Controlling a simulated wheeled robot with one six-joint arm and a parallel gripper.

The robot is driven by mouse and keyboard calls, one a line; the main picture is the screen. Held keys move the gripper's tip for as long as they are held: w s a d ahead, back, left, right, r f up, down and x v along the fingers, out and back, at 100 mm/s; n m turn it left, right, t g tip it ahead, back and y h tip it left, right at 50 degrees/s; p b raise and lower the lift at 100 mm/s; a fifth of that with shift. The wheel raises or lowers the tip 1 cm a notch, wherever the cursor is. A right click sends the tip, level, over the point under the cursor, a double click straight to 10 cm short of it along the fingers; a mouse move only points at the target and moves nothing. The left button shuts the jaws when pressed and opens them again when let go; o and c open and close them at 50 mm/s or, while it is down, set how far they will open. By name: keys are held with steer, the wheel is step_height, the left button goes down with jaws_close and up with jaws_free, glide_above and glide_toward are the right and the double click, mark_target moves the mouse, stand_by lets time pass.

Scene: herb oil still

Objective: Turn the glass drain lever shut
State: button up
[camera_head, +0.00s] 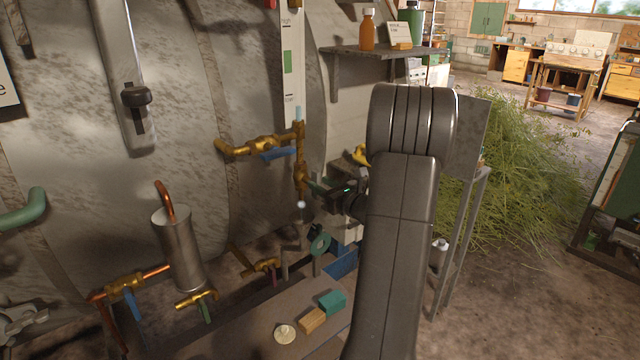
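The sight glass gauge (292,60) is a pale upright strip on the big grey tank, with a green patch on it. A brass valve with a blue lever (277,154) lies level at its foot. Below it, an upright brass drain fitting (301,175) runs down to a pale round tip. My gripper (317,187) comes in from the right, its dark fingers close to this drain fitting. The drain lever itself I cannot clearly make out; the fingers and the fitting overlap there. Whether the fingers touch or grip anything is too small to tell. My arm hides the area to the right.
A metal shelf (345,49) with an orange bottle (367,30) and a green bottle (411,22) sits above. A steel canister (178,246) and a brass valve with blue handle (130,290) stand lower left. A bench (250,325) holds small blocks. Cut herbs (520,180) lie right.

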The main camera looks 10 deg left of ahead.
steer(key=shift+w+a, duration=0.4)
steer(key=shift+a, duration=0.2)
jaws_close()
